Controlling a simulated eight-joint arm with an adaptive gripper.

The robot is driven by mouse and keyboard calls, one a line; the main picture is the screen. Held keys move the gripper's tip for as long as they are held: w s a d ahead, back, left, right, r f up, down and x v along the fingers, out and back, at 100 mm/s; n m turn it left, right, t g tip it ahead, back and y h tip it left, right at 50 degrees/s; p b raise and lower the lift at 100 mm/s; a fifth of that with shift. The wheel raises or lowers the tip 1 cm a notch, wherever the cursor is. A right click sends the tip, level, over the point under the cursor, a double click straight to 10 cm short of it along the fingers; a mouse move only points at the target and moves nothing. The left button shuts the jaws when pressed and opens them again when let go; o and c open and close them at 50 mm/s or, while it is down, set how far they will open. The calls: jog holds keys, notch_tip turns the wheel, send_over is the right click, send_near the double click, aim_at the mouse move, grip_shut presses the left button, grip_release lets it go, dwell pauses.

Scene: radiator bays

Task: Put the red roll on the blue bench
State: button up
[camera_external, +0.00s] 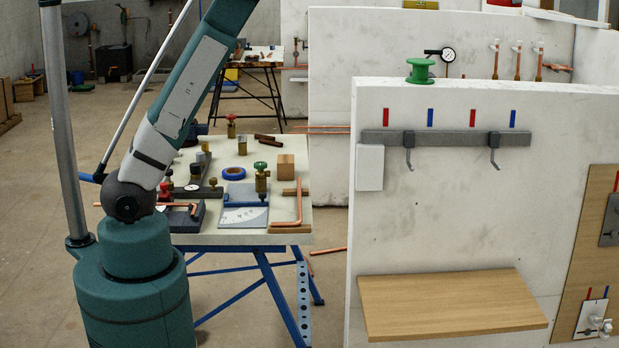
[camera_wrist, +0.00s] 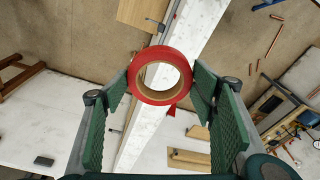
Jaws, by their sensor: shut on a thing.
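The red roll (camera_wrist: 160,53) is a tape ring with a brown cardboard core. In the wrist view it sits between the two green pads of my gripper (camera_wrist: 160,78), which is shut on it at its left and right sides. The wrist view looks through the ring to a white wall edge and the floor below. In the external view my arm rises out of the top of the picture, so my gripper and the roll are hidden there. The blue bench (camera_external: 215,239) stands left of the white partition, with a pale top on blue legs.
The bench top is crowded: a blue tape ring (camera_external: 234,173), a brass valve (camera_external: 262,180), a wooden block (camera_external: 285,166) and a copper elbow (camera_external: 299,205). The white partition (camera_external: 440,220) carries a hook rail (camera_external: 445,143), a wooden shelf (camera_external: 450,303) and a green spool (camera_external: 420,70) on top.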

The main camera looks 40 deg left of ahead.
jog(key=s+d+f+m+b, duration=0.1)
jog(key=s+d+f, duration=0.45)
jog(key=f, duration=0.65)
jog(key=s+d+f+m+b, duration=0.1)
jog(key=s+d+f, duration=0.45)
jog(key=f, duration=0.75)
jog(key=s+d+f+m+b, duration=0.1)
jog(key=s+d+f, duration=0.45)
jog(key=f, duration=0.65)
jog(key=s+a+f+b, duration=0.1)
jog(key=s+a+f, duration=0.1)
jog(key=s+f, duration=0.5)
jog(key=s+a+f+b, duration=0.1)
jog(key=s+a+f, duration=0.2)
jog(key=f, duration=1.3)
jog(key=s+a+f+m+b, duration=0.1)
jog(key=s+a+f, duration=0.1)
jog(key=s+f, duration=0.8)
jog(key=shift+s+a+f, duration=0.2)
jog(key=shift+s+f, duration=0.1)
jog(key=shift+f, duration=0.55)
